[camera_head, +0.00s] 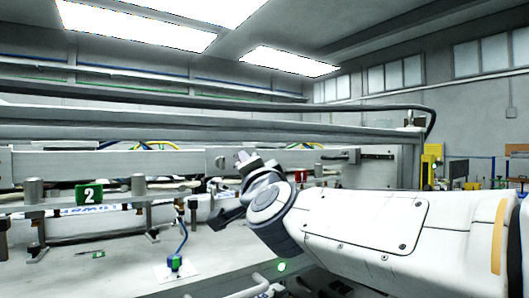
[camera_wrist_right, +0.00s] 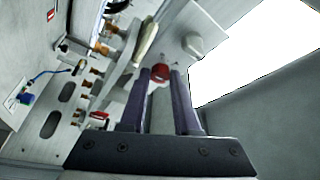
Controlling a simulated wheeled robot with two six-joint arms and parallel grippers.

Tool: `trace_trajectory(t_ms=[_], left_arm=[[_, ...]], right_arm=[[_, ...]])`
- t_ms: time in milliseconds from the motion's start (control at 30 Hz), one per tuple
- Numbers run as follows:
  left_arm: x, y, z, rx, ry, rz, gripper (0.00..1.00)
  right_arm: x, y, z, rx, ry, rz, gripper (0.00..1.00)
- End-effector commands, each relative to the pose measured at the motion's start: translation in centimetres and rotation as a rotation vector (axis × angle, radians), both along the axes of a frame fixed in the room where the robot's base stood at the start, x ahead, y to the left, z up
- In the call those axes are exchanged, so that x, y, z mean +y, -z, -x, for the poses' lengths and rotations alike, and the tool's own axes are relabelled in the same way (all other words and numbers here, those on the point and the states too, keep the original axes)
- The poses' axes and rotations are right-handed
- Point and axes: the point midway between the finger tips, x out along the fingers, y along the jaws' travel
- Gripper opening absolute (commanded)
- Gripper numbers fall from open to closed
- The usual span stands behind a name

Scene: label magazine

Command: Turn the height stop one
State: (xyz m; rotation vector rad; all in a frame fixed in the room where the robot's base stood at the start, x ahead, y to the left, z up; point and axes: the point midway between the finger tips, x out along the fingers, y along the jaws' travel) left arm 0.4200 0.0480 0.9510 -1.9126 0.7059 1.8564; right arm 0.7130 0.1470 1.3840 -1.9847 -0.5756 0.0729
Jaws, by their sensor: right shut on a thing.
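In the right wrist view, a small round red knob (camera_wrist_right: 160,73), which looks like the height stop, sits between the tips of the two dark fingers. My right gripper (camera_wrist_right: 161,82) is shut on this knob. Its turn angle cannot be read. In the head view my right arm comes in from the right, and its wrist (camera_head: 268,200) is at the front of the machine's long grey rail (camera_head: 110,164). The wrist hides the knob and most of the gripper there. My left gripper is not in view.
A green plate marked 2 (camera_head: 89,194) stands on the machine at the left. A blue cable runs to a small blue-green connector (camera_head: 175,263) on the grey deck. The deck's front is mostly clear.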

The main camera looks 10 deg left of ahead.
Motion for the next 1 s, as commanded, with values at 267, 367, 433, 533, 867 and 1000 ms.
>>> trace_trajectory(t_ms=[267, 367, 433, 533, 867, 1000], left_arm=[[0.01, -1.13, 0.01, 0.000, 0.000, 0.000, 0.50], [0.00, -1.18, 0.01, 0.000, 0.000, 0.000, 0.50], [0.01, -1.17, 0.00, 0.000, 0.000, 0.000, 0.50], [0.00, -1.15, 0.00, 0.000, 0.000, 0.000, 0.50], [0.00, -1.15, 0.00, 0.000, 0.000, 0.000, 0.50], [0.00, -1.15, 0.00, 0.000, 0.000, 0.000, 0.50]], right_arm=[[-0.03, -0.18, 0.00, 0.049, 0.001, -0.052, 0.00], [-0.04, -0.14, 0.00, 0.054, 0.002, -0.058, 0.00], [-0.05, -0.12, -0.01, 0.056, 0.002, -0.059, 0.00], [-0.06, -0.11, -0.02, 0.056, 0.003, -0.060, 0.00], [-0.07, -0.13, -0.03, 0.055, 0.003, -0.059, 0.61], [-0.05, -0.11, -0.02, 0.056, 0.002, -0.059, 0.61]])
